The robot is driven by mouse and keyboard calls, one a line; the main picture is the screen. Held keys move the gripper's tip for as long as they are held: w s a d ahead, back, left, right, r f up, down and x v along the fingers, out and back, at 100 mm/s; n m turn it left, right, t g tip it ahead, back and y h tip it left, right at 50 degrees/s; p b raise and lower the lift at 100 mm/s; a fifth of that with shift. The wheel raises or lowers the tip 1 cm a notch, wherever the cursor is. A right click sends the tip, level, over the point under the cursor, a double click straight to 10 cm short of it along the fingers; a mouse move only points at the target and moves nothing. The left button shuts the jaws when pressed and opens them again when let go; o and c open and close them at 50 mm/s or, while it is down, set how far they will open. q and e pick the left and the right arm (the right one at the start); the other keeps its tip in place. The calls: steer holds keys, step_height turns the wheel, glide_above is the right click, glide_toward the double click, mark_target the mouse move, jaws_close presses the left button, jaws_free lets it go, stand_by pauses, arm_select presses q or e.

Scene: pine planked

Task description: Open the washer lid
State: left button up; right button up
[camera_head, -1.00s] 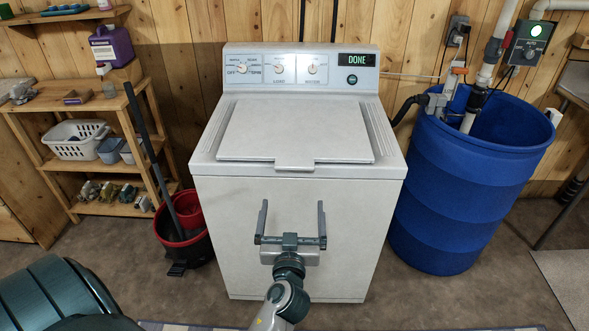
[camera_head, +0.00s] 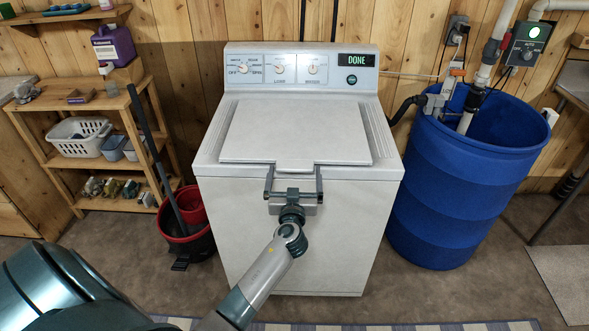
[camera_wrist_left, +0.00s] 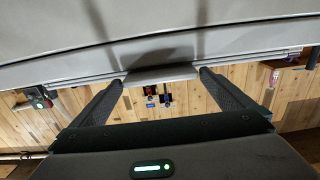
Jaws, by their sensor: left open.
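The white washer (camera_head: 225,235) stands against the back wall, and its display reads DONE. Its lid (camera_head: 295,130) lies flat and closed on top. The lid's front handle tab (camera_head: 294,168) sticks out at the middle of the front edge. My left gripper (camera_head: 294,173) is open at the washer's front, with one finger on each side of the tab. In the left wrist view, the tab (camera_wrist_left: 160,74) lies between the fingertips of my left gripper (camera_wrist_left: 162,80); whether they touch it I cannot tell. My right gripper is not in view.
A blue barrel (camera_head: 455,190) with pipes stands right of the washer. Bare floor lies in front of the bucket and barrel.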

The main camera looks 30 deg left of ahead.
arm_select(q)
steer(key=shift+w+a, duration=0.25)
steer(key=shift+w, duration=0.15)
steer(key=c, duration=1.2)
steer(key=shift+r, duration=0.1)
